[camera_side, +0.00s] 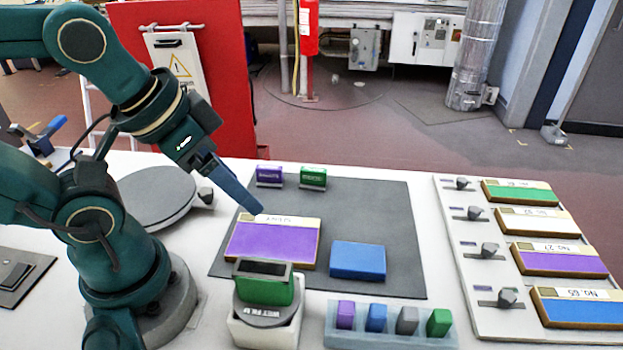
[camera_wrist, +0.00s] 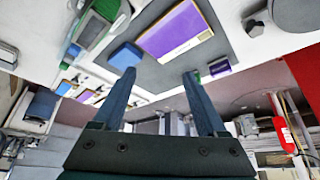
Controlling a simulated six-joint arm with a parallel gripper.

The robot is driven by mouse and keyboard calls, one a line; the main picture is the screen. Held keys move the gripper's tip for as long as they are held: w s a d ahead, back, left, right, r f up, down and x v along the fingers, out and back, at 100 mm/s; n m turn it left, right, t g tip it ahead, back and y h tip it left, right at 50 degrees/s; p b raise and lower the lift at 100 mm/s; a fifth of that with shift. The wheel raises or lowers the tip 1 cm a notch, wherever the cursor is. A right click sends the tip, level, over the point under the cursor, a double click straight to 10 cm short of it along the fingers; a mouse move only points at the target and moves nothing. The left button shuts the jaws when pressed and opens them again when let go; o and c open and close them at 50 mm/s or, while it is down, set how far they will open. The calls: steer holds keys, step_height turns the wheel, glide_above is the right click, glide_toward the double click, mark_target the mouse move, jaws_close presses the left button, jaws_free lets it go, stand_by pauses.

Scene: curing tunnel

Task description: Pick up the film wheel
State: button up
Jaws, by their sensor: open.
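The likely film wheel is a grey disc with lettering that seems to read "WET FILM" (camera_side: 265,317), with a green block on top. It sits in a white holder at the front of the table. In the wrist view the green part of this unit (camera_wrist: 93,30) shows at the upper left. My gripper (camera_side: 256,209) is open and empty, above the far left corner of the purple panel (camera_side: 272,242), well behind the disc. In the wrist view the two fingers of my gripper (camera_wrist: 158,74) stand apart with nothing between them.
A blue block (camera_side: 357,260) lies on the dark mat (camera_side: 380,205). Purple (camera_side: 269,176) and green (camera_side: 313,178) blocks stand at its far edge. A tray (camera_side: 390,335) of small coloured blocks is beside the disc. Labelled panels (camera_side: 560,260) line the right; a round plate (camera_side: 157,196) is left.

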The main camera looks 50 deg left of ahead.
mark_target(262, 269)
steer(key=d+m+g, duration=0.1)
steer(key=d+m, duration=0.1)
steer(key=d+f+m+g, duration=0.1)
steer(key=d+m+g, duration=0.1)
steer(key=d+m, duration=0.1)
steer(key=s+d+f+m+g, duration=0.1)
steer(key=d+m+g, duration=0.1)
steer(key=d+m, duration=0.1)
steer(key=shift+d, duration=0.15)
steer(key=shift+s+d+f+m, duration=0.15)
steer(key=shift+s+d+m, duration=0.1)
steer(key=shift+m, duration=0.05)
steer(key=shift+s+d+f, duration=0.15)
steer(key=shift+f, duration=2.55)
steer(key=shift+c, duration=0.3)
jaws_close()
